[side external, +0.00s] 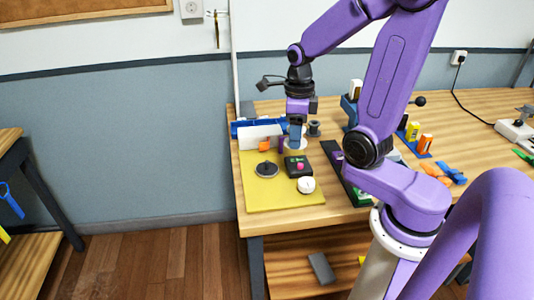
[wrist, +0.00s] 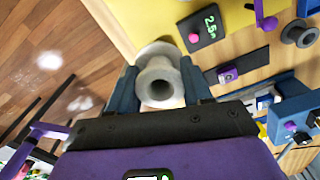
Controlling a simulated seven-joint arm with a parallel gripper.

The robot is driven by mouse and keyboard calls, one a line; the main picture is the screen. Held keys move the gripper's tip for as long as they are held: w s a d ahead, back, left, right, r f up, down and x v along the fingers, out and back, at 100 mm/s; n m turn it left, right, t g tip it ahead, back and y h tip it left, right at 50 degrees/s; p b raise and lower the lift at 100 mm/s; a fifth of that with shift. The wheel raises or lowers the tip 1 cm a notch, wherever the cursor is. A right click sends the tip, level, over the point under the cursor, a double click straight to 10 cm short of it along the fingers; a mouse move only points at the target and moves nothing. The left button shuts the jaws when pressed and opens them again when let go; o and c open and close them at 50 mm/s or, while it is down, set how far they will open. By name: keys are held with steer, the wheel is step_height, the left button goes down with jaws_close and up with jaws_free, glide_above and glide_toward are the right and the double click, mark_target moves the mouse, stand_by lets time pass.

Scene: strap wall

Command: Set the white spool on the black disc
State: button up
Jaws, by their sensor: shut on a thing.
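The white spool (wrist: 158,80) is between the two blue fingers of my gripper (wrist: 160,88) in the wrist view, its open bore facing the camera. My gripper (side external: 297,136) is shut on it. In the side view a pale part of the spool (side external: 298,146) shows under the fingers, at the back of the yellow mat. The black disc (side external: 267,169), with a short dark stub at its middle, lies on the mat to the left and nearer the front than my gripper. I cannot make out the disc in the wrist view.
A black box with a pink button (side external: 298,166) stands on the yellow mat (side external: 285,199), right of the disc. A round white dial (side external: 306,185) is in front of it. A dark grey spool (side external: 314,129) is right of my gripper.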

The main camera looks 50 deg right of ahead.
steer(key=w+f, duration=0.2)
steer(key=w, duration=0.3)
glide_above(267, 161)
steer(key=shift+f, duration=4.7)
steer(key=shift+f, duration=0.6)
steer(key=o, duration=1)
steer(key=shift+r, duration=0.1)
